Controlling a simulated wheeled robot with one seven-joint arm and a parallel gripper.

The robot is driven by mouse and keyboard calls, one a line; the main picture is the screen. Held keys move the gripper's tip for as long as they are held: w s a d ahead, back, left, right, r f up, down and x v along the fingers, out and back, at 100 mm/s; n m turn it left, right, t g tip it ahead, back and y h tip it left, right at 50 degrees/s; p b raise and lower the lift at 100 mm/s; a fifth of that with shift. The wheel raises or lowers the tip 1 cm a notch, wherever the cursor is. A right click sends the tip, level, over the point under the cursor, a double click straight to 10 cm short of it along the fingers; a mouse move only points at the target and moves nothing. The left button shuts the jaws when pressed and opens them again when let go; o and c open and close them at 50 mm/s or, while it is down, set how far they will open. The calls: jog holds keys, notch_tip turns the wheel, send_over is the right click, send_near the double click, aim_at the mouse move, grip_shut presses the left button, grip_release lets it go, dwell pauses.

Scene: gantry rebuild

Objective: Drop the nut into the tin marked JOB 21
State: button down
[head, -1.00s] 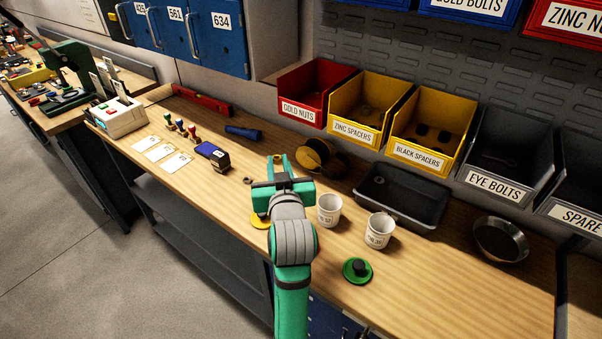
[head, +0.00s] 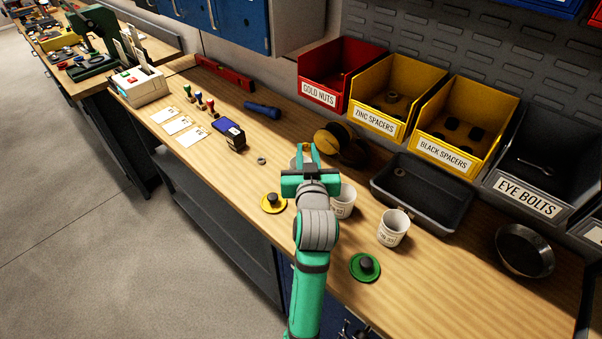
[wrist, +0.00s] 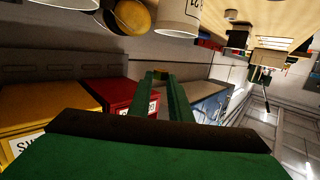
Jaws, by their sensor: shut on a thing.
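My gripper (head: 309,155) is shut on a small brass-brown nut (wrist: 160,74), held at the fingertips above the bench. A white tin (wrist: 180,14) with "21" partly readable on it is beyond the fingertips in the wrist view, apart from the nut. In the head view a pale rim (head: 295,163) shows behind my fingers, mostly hidden; I cannot tell for sure that it is that tin. Two more white tins stand to the right of my gripper, one close by (head: 343,206) and one farther right (head: 393,229); their labels are too small to read surely.
A yellow lid (head: 274,203) and a green lid (head: 364,267) lie near the front edge. A loose grey ring (head: 261,160) lies left of my gripper. A black tray (head: 440,215), a yellow-black object (head: 352,150) and labelled bins (head: 375,124) are behind.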

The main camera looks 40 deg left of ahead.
jog(key=shift+f, duration=0.3)
jog(key=c, duration=1.5)
grip_release()
jog(key=shift+c, duration=0.2)
jog(key=shift+s, duration=0.1)
